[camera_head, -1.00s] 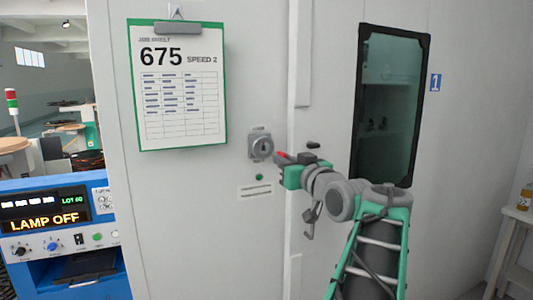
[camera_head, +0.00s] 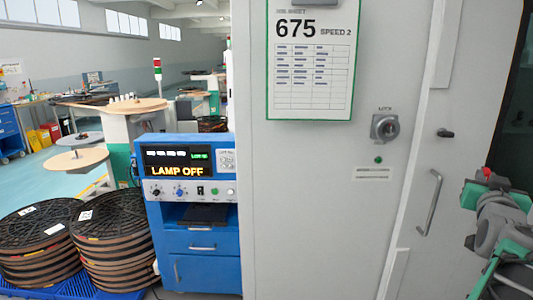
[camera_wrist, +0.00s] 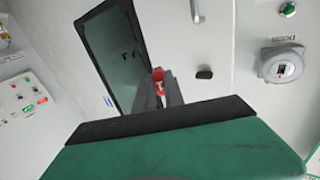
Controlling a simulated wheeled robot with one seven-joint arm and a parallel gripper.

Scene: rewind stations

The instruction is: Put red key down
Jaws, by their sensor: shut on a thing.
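My gripper (camera_head: 482,183) is at the right edge of the head view, in front of the white cabinet. It is shut on the red key (camera_head: 487,171), of which only a small red part shows. In the wrist view the red key (camera_wrist: 158,75) stands up at the tips of the dark jaws (camera_wrist: 167,92), with its lower part hidden between them. The key is in the air, apart from the round grey lock (camera_head: 385,127), which also shows at the right of the wrist view (camera_wrist: 281,64).
A blue console (camera_head: 190,255) reading LAMP OFF has a dark shelf (camera_head: 203,215) under its panel. Stacked black reels (camera_head: 115,235) stand on its left. The cabinet has a door handle (camera_head: 430,203) and a job sheet (camera_head: 310,95). Open floor (camera_head: 40,185) lies at the far left.

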